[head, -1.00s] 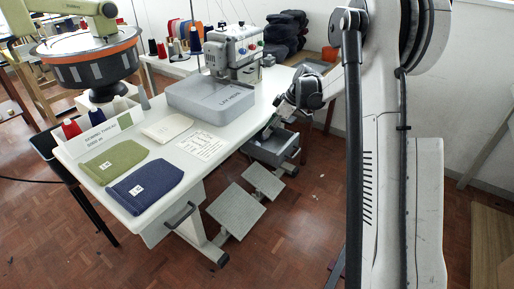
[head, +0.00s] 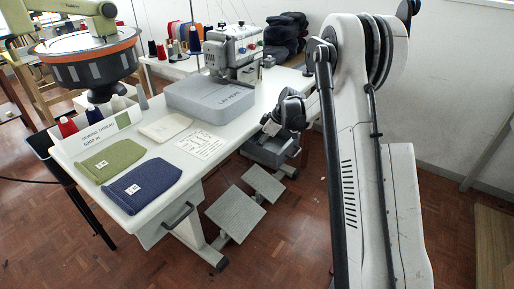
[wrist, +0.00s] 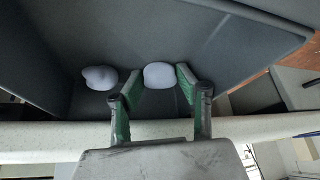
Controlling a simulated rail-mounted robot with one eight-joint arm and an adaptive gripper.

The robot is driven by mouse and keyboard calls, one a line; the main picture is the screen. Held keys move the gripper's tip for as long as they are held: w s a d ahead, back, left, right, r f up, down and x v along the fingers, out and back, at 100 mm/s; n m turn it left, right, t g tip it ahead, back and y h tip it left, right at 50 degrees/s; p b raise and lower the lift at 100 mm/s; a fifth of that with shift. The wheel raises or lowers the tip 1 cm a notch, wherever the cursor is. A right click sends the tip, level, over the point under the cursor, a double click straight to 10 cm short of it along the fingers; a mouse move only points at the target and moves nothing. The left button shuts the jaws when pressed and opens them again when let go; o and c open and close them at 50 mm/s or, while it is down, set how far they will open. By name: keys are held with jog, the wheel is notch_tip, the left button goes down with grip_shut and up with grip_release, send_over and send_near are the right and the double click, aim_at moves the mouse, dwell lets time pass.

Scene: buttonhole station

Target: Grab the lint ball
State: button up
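Two pale grey-lavender lumps lie inside a dark grey bin (wrist: 235,45) in the wrist view. One rounded lint ball (wrist: 159,76) is centred between the tips of my gripper (wrist: 161,78). The other lump (wrist: 100,77) is more uneven and lies to the left, outside the fingers. My gripper's green-padded fingers are spread on both sides of the centred ball; whether a pad touches it is hard to tell. In the head view the grey bin (head: 268,153) is below the far right end of the table, with my gripper over it; the lumps are hidden there.
The bin wall's pale rim or an edge (wrist: 60,133) crosses close by the fingers. The white table (head: 225,140) carries a grey box (head: 210,100), a sewing machine (head: 233,52), and green (head: 110,160) and blue (head: 142,187) knit pieces. Grey pedals (head: 236,211) stand on the floor.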

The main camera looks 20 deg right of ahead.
jog(key=c, duration=0.5)
jog(key=shift+o, duration=0.2)
jog(key=shift+d+r, duration=0.1)
